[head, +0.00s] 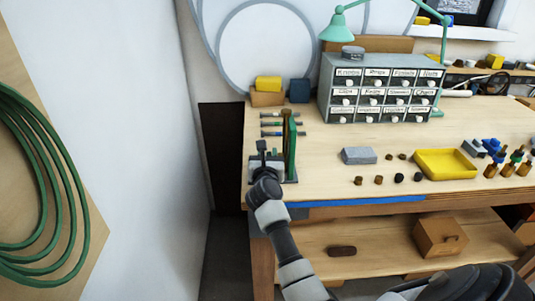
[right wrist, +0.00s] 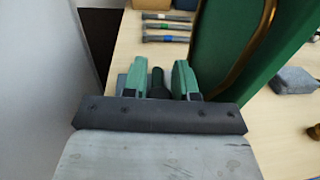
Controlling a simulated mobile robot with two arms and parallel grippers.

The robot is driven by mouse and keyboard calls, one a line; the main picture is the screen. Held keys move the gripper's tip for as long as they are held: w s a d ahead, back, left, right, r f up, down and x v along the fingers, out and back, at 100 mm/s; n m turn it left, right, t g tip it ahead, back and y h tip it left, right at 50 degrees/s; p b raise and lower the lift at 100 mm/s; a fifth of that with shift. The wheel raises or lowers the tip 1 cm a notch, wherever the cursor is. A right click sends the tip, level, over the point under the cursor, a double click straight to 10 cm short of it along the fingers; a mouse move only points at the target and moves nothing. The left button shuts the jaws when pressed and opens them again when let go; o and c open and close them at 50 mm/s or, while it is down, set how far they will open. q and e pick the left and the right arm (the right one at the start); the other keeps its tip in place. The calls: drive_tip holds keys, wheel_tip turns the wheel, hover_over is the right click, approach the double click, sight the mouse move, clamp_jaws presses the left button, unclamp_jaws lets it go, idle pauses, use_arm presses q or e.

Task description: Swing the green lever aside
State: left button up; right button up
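A tall green upright piece (head: 291,150) stands at the left end of the workbench, on a grey base (head: 289,172). In the right wrist view it is a large green panel (right wrist: 222,42) with a curved brass-coloured strip (right wrist: 252,45) at its right. My right gripper (head: 262,150) is just left of the panel. In the wrist view its two green-padded fingers (right wrist: 158,80) stand apart. A short dark green peg (right wrist: 157,84) shows between them, with small gaps visible on both sides. I cannot tell whether this peg is the lever's handle. My left gripper is not in view.
Several tools with coloured bands (head: 272,124) lie behind the base. A labelled drawer cabinet (head: 326,92), a grey block (head: 359,155) and a yellow tray (head: 445,176) stand further right. A white wall (head: 130,130) is close on the left.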

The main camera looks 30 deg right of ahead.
drive_tip(key=o, duration=0.4)
drive_tip(key=shift+o, duration=0.2)
drive_tip(key=b+v, duration=0.1)
drive_tip(key=v, duration=0.9)
drive_tip(key=shift+f, duration=0.1)
drive_tip(key=shift+s+a, duration=0.25)
